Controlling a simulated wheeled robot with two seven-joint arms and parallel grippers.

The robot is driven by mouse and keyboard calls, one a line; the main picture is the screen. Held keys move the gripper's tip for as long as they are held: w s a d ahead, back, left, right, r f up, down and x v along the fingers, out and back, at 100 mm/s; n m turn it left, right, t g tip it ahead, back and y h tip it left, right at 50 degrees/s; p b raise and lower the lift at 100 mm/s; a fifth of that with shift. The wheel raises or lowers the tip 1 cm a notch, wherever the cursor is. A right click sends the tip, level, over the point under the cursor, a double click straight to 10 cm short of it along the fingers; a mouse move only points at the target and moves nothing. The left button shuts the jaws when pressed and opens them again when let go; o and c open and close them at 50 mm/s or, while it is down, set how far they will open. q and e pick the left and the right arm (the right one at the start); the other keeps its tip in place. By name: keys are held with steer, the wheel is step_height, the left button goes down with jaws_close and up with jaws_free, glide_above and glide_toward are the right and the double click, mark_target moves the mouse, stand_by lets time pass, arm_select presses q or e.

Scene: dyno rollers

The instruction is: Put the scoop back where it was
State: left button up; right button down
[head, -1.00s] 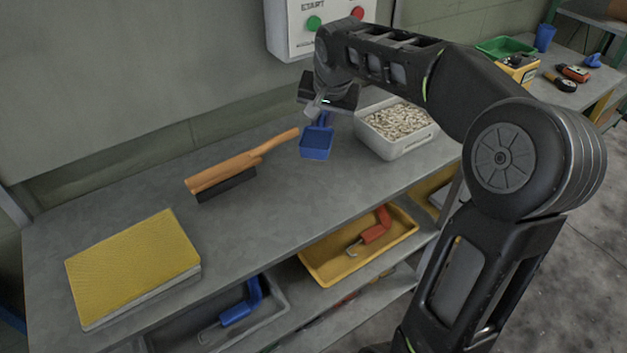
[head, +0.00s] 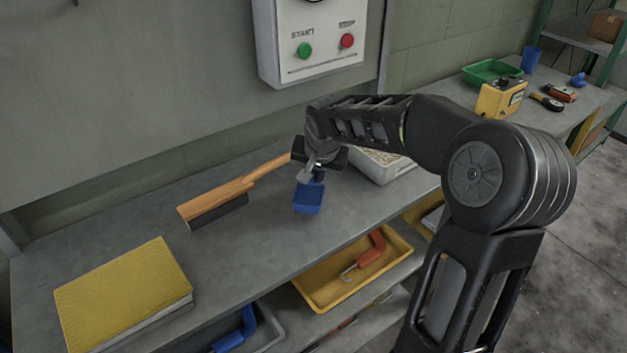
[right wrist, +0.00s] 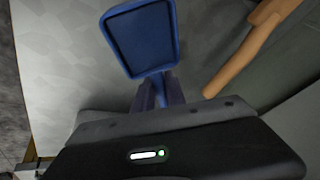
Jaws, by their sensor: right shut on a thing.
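The blue scoop (head: 307,198) is over the grey bench top, in front of the brush handle's end and the white bin. My right gripper (head: 316,174) is shut on its handle, and the scoop's pan points toward the bench's front edge. I cannot tell whether the pan touches the bench. In the right wrist view, the scoop (right wrist: 142,38) shows its empty pan, with its handle between my right gripper's fingers (right wrist: 158,92). The white bin (head: 382,168) of pale pellets stands behind my right arm, partly hidden. My left gripper is not in view.
A wooden brush (head: 217,202) lies to the left of the scoop, its handle close to my gripper. A yellow-topped block (head: 124,291) lies front left. A yellow tray (head: 330,290) sits on the shelf below. A start/stop panel (head: 322,38) hangs behind. The bench between brush and block is clear.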

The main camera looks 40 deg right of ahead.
steer(key=shift+f, duration=0.75)
steer(key=shift+f, duration=0.25)
steer(key=c, duration=1.4)
jaws_free()
steer(key=shift+r, duration=0.1)
steer(key=shift+o, duration=0.2)
steer(key=shift+s+r, duration=0.15)
steer(key=shift+r, duration=0.4)
steer(key=v, duration=1.1)
steer(key=shift+a, duration=0.1)
